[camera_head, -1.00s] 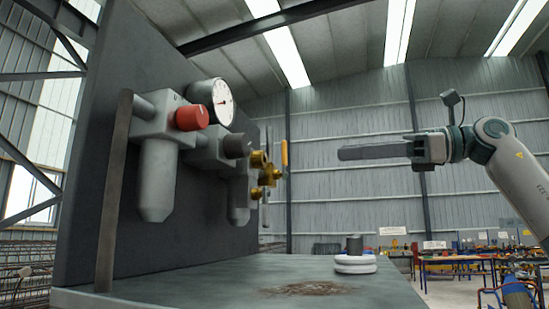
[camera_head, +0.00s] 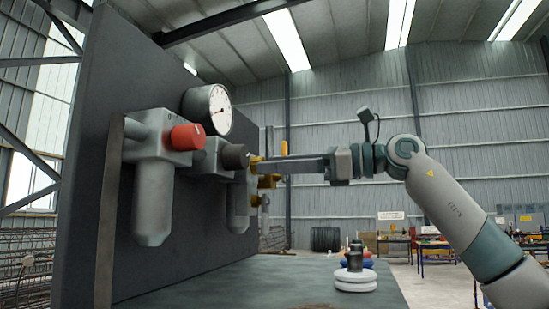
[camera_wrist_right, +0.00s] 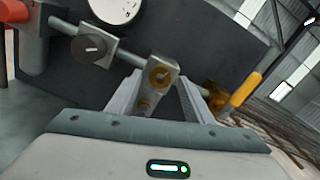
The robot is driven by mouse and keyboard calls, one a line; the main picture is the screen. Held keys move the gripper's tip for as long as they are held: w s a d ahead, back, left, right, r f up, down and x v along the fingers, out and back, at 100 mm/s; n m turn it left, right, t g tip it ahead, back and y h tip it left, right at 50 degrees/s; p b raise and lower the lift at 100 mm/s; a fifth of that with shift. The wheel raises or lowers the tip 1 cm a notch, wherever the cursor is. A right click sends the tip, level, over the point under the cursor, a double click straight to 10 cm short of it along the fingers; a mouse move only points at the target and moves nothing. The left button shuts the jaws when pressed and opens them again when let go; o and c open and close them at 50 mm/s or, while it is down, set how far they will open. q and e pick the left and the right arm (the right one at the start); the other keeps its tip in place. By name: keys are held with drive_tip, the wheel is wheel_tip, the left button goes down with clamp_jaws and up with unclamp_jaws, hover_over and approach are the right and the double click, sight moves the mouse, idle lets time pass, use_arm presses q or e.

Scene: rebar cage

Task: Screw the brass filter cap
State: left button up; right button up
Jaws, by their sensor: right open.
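The brass filter cap is probably the round brass piece (camera_wrist_right: 160,76) on the grey block in the right wrist view; I cannot be sure which brass part it is. Brass fittings (camera_head: 266,181) also show at the right end of the unit in the head view. My right gripper (camera_head: 262,167) points left with its fingertips close to these fittings. In the right wrist view its open fingers (camera_wrist_right: 155,98) stand on either side of the block and brass piece. Contact cannot be made out. My left gripper is not in view.
A dark upright panel (camera_head: 90,130) carries the filter unit, with a red knob (camera_head: 187,137), a dark knob (camera_head: 235,157) and a gauge (camera_head: 207,109). A yellow lever (camera_wrist_right: 245,89) is beside the fittings. White discs with a dark piece (camera_head: 355,279) rest on the bench.

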drive_tip(key=shift+w+a, duration=0.15)
drive_tip(key=shift+a, duration=0.25)
drive_tip(key=c, duration=1.1)
drive_tip(key=shift+o, duration=0.3)
drive_tip(key=shift+m, duration=0.5)
drive_tip(key=shift+m+b, duration=2.4)
drive_tip(key=shift+m, duration=8.3)
